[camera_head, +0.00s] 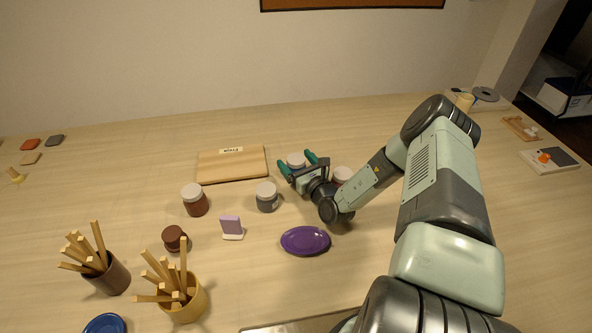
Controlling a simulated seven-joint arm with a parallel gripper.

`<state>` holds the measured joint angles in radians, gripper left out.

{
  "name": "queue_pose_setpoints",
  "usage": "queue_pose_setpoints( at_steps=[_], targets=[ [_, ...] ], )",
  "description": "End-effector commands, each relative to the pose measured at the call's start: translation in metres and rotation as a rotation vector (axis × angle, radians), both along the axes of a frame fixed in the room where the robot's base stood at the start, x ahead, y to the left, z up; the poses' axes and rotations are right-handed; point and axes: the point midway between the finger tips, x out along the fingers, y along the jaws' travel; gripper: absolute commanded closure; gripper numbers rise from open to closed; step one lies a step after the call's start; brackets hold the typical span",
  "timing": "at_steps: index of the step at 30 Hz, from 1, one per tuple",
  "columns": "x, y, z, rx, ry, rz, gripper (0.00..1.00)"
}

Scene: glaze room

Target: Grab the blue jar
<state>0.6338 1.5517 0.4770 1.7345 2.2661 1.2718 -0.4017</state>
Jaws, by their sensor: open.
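No jar shows a clearly blue body. A grey jar with a pale lid (267,197) stands upright left of my gripper. A reddish-brown jar with a pale lid (195,201) stands farther left. A third pale-lidded jar (296,159) is between or just beyond my fingertips; its body is mostly hidden by my gripper, so its colour cannot be told. A fourth pale-lidded jar (343,174) stands right of my gripper, partly hidden by my arm. My gripper (297,162) is open, its teal fingers apart; whether they touch the third jar cannot be told.
A labelled wooden board (232,165) lies behind the jars. A purple plate (306,241) lies in front of my gripper. A small purple card on a stand (231,227), a brown lidded pot (174,239) and two cups of wooden sticks (188,302) are at front left.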

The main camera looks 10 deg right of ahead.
Motion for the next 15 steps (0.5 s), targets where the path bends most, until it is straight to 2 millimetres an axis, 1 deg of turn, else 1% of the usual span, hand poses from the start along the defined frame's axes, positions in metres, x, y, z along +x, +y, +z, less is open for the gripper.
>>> queue_pose_setpoints(
  at_steps=[1, 3, 5, 13, 14, 15],
  targets=[
    [0.008, 0.003, 0.000, -0.002, -0.002, 0.000, 0.10],
    [0.016, 0.006, 0.000, -0.002, -0.001, 0.000, 0.10],
    [0.020, 0.007, 0.000, -0.001, -0.001, -0.001, 0.10],
    [0.023, 0.008, 0.000, 0.001, 0.001, -0.001, 0.10],
    [0.023, 0.008, 0.000, 0.000, 0.001, -0.001, 0.13],
    [0.023, 0.008, 0.000, 0.000, 0.001, -0.001, 0.19]
  ],
)
